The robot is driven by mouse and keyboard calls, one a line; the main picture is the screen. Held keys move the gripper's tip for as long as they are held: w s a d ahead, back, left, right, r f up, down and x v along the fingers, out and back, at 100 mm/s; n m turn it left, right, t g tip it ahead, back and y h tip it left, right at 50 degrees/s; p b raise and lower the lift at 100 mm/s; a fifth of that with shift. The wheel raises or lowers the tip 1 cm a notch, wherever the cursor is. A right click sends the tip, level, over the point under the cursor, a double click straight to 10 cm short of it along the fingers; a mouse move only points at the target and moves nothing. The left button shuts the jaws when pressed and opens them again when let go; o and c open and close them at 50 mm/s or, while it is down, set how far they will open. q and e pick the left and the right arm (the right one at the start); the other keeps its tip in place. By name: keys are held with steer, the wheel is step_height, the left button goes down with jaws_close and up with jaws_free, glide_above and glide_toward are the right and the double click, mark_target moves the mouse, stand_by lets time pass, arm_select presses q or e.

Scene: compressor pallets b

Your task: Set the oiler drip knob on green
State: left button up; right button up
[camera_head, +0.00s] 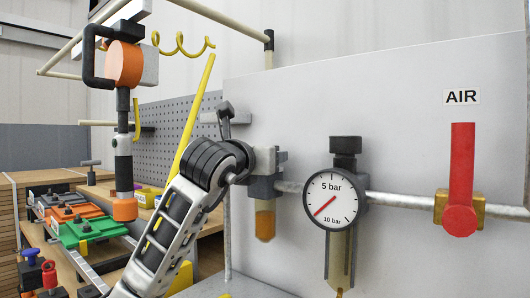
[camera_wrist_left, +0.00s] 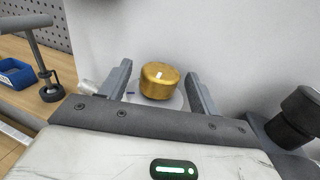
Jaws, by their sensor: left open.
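The oiler's amber bowl (camera_head: 265,222) hangs on the pipe at the panel, left of the pressure gauge. Its brass drip knob (camera_wrist_left: 158,80) shows in the left wrist view, on a pale round disc (camera_wrist_left: 172,101) with a small blue mark at its left edge. No green mark is visible on the disc. My left gripper (camera_head: 268,160) is at the top of the oiler and hides the knob in the head view. In the wrist view its two fingers (camera_wrist_left: 158,84) stand open, one on each side of the knob, with gaps showing. My right gripper is in neither view.
Right of the oiler are a dial gauge (camera_head: 333,200) with a black-topped regulator (camera_head: 345,146) and a red AIR lever (camera_head: 462,165). A bench with green (camera_head: 88,229) and orange pallets and a hanging orange-and-black tool (camera_head: 124,63) are at left. The panel stands close behind.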

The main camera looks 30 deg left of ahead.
arm_select(q)
steer(key=shift+w+a, duration=0.1)
steer(key=shift+w, duration=0.5)
steer(key=c, duration=1)
steer(key=shift+o, duration=0.2)
